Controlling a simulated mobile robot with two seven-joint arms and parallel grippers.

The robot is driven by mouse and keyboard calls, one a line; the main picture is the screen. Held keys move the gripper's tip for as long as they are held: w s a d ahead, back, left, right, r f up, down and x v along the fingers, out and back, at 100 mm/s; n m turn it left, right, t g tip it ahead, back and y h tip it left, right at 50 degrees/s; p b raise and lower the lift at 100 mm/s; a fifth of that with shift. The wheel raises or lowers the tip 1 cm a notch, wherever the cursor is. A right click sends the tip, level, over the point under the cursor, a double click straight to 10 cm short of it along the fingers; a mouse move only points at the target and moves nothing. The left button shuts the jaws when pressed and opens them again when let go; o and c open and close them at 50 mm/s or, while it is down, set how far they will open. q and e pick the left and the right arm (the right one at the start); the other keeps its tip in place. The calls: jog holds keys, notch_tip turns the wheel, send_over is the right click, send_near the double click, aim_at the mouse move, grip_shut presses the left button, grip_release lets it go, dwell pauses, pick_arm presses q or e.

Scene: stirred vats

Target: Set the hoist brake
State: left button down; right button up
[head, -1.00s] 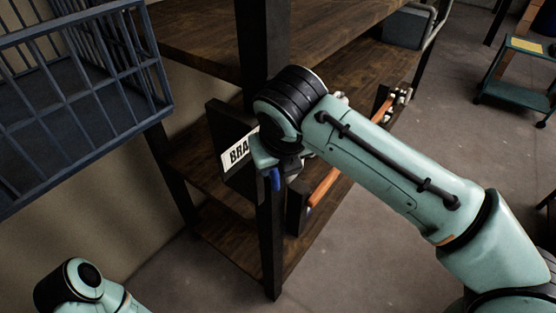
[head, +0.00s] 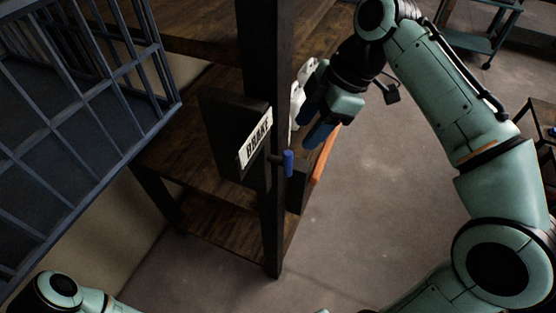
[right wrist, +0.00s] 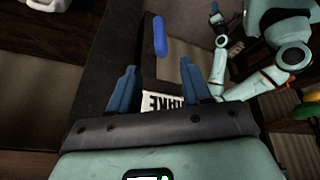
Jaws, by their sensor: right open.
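The hoist brake is a dark box (head: 225,125) on the shelf post, with a white BRAKE label (head: 256,138). Its short lever with a blue handle (head: 288,163) sticks out to the right, with the handle upright. My right gripper (head: 318,133) is open and empty, above and right of the handle and apart from it. In the right wrist view the blue handle (right wrist: 160,36) shows beyond the open fingers (right wrist: 158,80), and the label (right wrist: 163,99) shows upside down between them. Of my left arm only links show at the bottom left of the head view.
A blue-grey barred cage (head: 75,120) fills the left. Wooden shelves (head: 190,140) stand behind the post (head: 268,235). An orange bar (head: 325,155) and white objects (head: 297,95) lie near my right gripper. Open floor (head: 370,220) is at the right; a green cart (head: 480,45) stands farther back.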

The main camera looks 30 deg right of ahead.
aim_at(285, 163)
jog(key=b+x, duration=0.2)
jog(key=x, duration=0.9)
jog(key=shift+s+d+f, duration=0.1)
jog(key=shift+s, duration=0.05)
jog(key=shift+f, duration=0.45)
pick_arm(q)
jog(key=s+f, duration=0.3)
jog(key=shift+f, duration=0.1)
pick_arm(e)
grip_shut()
jog(key=shift+g+y+p, duration=0.3)
jog(key=shift+g+y, duration=0.1)
pick_arm(q)
jog(key=shift+w+r, duration=0.4)
jog(key=shift+r, duration=0.05)
pick_arm(e)
grip_release()
